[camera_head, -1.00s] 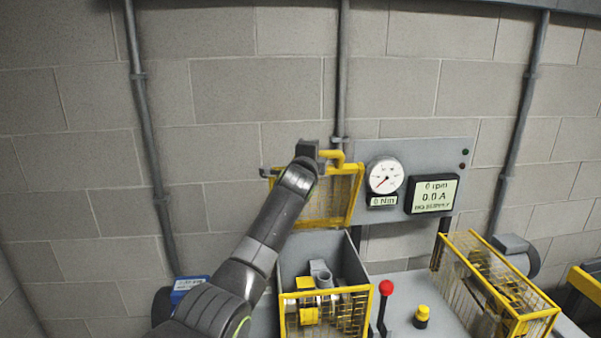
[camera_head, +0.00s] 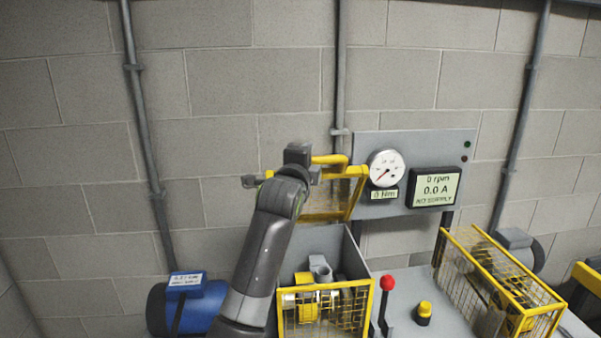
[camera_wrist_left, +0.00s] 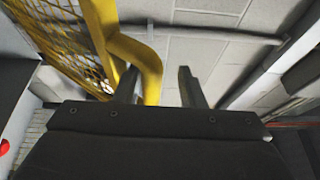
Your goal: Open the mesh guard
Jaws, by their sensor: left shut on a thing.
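The yellow-framed mesh guard (camera_head: 357,190) stands raised at the back of the grey open-topped housing (camera_head: 318,240), partly hidden by my left arm. Its yellow bar handle (camera_head: 335,159) is at the top. My left gripper (camera_head: 312,168) is at this handle. In the left wrist view the yellow handle (camera_wrist_left: 150,68) runs between the fingers of my left gripper (camera_wrist_left: 160,82), against the left finger, with the yellow mesh (camera_wrist_left: 55,35) at the upper left. My right gripper is out of view.
A red-knobbed lever (camera_head: 387,284) and a yellow button (camera_head: 424,310) stand right of the housing. A gauge (camera_head: 385,169) and display (camera_head: 434,190) are on the panel behind. Another mesh cage (camera_head: 490,280) is at right. A blue motor (camera_head: 205,308) is at lower left.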

